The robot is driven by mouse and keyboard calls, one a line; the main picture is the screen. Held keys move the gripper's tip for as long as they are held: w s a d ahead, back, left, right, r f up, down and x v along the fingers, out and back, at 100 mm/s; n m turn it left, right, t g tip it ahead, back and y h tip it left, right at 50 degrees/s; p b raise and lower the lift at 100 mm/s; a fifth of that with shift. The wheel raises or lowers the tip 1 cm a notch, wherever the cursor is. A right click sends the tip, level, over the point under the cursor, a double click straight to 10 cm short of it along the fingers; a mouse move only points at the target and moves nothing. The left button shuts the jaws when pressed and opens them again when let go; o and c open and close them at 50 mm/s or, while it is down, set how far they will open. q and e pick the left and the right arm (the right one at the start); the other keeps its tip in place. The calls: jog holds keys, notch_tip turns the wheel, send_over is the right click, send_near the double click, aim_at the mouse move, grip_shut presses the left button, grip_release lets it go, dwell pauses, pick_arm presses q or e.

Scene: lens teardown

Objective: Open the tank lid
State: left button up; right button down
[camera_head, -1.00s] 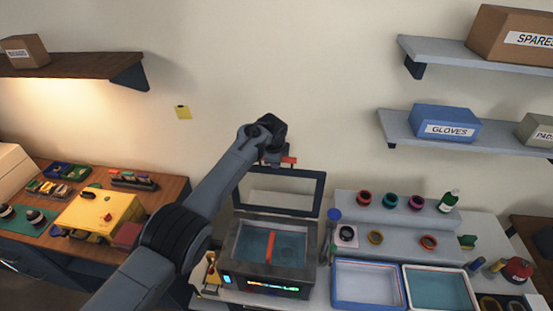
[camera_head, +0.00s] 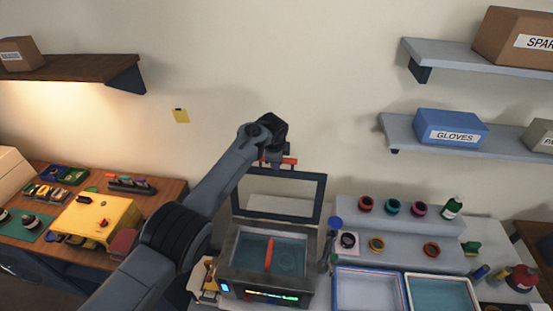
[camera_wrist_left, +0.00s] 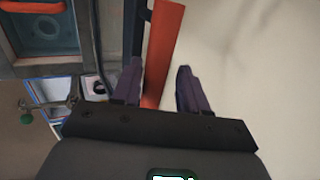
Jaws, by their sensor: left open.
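The tank (camera_head: 266,276) stands on the bench with a lit front panel, and blue liquid shows in its open top. Its lid (camera_head: 322,196), a dark frame around a pale pane, stands raised at the tank's back edge. A red-orange handle (camera_head: 289,161) is at the lid's top. My left gripper (camera_head: 274,158) is at this handle, partly hidden by its own wrist. In the left wrist view, the handle (camera_wrist_left: 163,45) passes between the spread fingers of the open left gripper (camera_wrist_left: 160,85), with a gap to the right finger. My right gripper is out of view.
An orange strip (camera_head: 269,254) shows in the tank's liquid. A side bench (camera_head: 165,187) with a yellow box (camera_head: 97,218) is at left.

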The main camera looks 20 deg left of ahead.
pick_arm(q)
jog(key=shift+s+f, duration=0.1)
jog(key=shift+f, duration=0.05)
jog(key=shift+v, duration=0.75)
jog(key=v, duration=0.9)
jog(key=shift+r+b, duration=0.3)
jog(key=shift+b, duration=0.15)
jog(key=s+f+n+p, duration=0.3)
jog(key=s+f+n, duration=0.3)
jog(key=s+f, duration=1.3)
jog(key=s+d+n+g+h+p, duration=0.1)
jog(key=s+n, duration=0.6)
jog(key=s, duration=2.1)
jog(key=shift+s+d+f+p, duration=0.4)
jog(key=shift+d+p, duration=0.2)
jog(key=shift+p, duration=0.25)
